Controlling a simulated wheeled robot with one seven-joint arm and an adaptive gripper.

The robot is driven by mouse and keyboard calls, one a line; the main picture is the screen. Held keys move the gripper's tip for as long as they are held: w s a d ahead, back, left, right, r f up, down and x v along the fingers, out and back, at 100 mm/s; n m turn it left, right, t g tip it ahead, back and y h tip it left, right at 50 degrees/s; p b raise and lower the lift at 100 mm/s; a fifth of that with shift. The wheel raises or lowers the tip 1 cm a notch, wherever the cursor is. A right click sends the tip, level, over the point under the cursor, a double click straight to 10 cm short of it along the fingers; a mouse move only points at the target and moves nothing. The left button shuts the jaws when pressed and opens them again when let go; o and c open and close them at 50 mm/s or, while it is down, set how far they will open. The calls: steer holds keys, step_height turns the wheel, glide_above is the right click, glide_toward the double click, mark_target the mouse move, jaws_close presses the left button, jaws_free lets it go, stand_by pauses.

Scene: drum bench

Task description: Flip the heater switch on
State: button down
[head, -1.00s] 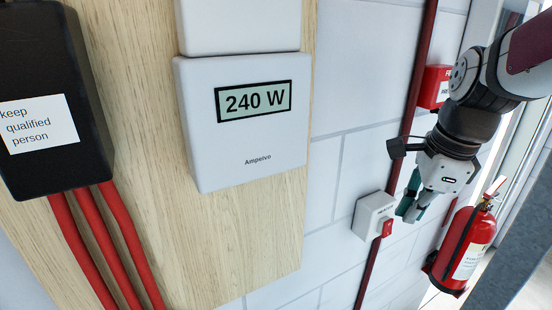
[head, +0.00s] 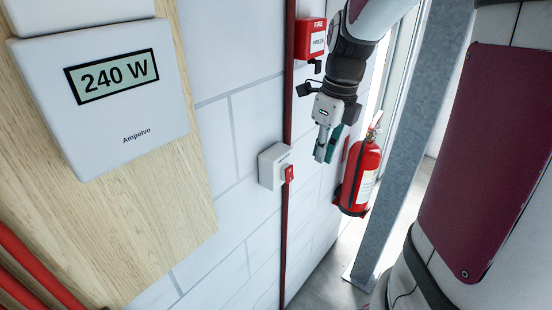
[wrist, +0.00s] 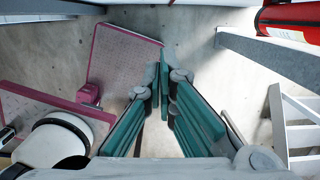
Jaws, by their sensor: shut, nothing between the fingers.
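A small white switch box (head: 274,166) is mounted on the white block wall beside a dark red pipe. It carries a red rocker (head: 289,173) on its front right side; its small label is unreadable and I cannot tell the rocker's position. My gripper (head: 325,158) points down to the right of the box, apart from it, with its fingertips slightly higher than the rocker in the picture. In the wrist view my gripper (wrist: 164,65) is shut with nothing held, over the floor; the switch is not seen there.
A white meter (head: 105,90) reading 240 W hangs on a wooden board (head: 160,225) at left. A red fire box (head: 310,40) is above the switch. A red extinguisher (head: 360,178) stands close right of my gripper, before a grey post (head: 405,150).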

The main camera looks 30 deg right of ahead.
mark_target(290, 175)
steer(key=w+a+f+p, duration=0.1)
steer(key=w+f, duration=0.4)
steer(key=f, duration=0.5)
steer(key=shift+a+f, duration=0.15)
steer(key=shift+a, duration=0.25)
